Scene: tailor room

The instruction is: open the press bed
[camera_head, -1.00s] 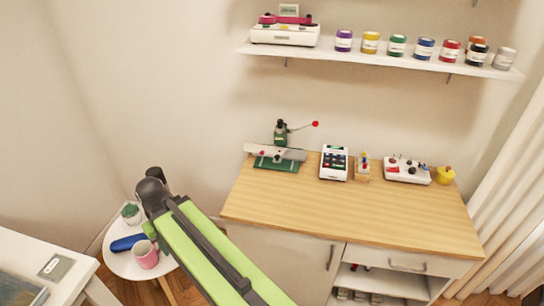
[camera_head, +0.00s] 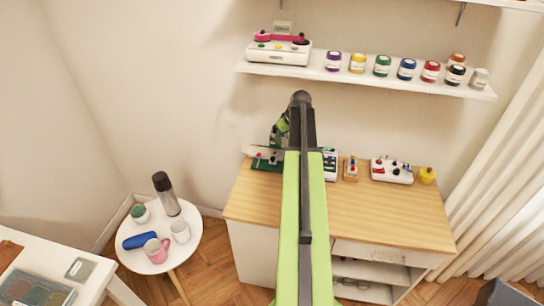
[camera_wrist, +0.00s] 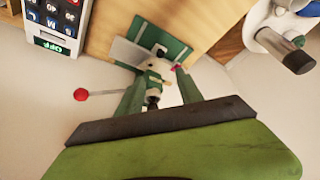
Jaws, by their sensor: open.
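The green press (camera_wrist: 158,62) shows in the wrist view, with a white plate over its flat green base and a thin lever ending in a red knob (camera_wrist: 81,94). In the head view the press (camera_head: 266,163) stands at the back left of the wooden counter, partly hidden by my arm. My gripper (camera_wrist: 158,78) is open, its two green fingers on either side of the view of the press column. The lever sticks out to the left, outside the fingers. I cannot tell whether the fingers touch the press. In the head view my gripper is mostly hidden.
A card terminal-like keypad device (camera_head: 330,165) stands close right of the press; it also shows in the wrist view (camera_wrist: 60,22). A white control box (camera_head: 392,171) is farther right. A shelf (camera_head: 365,79) with jars hangs above. The counter front (camera_head: 370,215) is clear.

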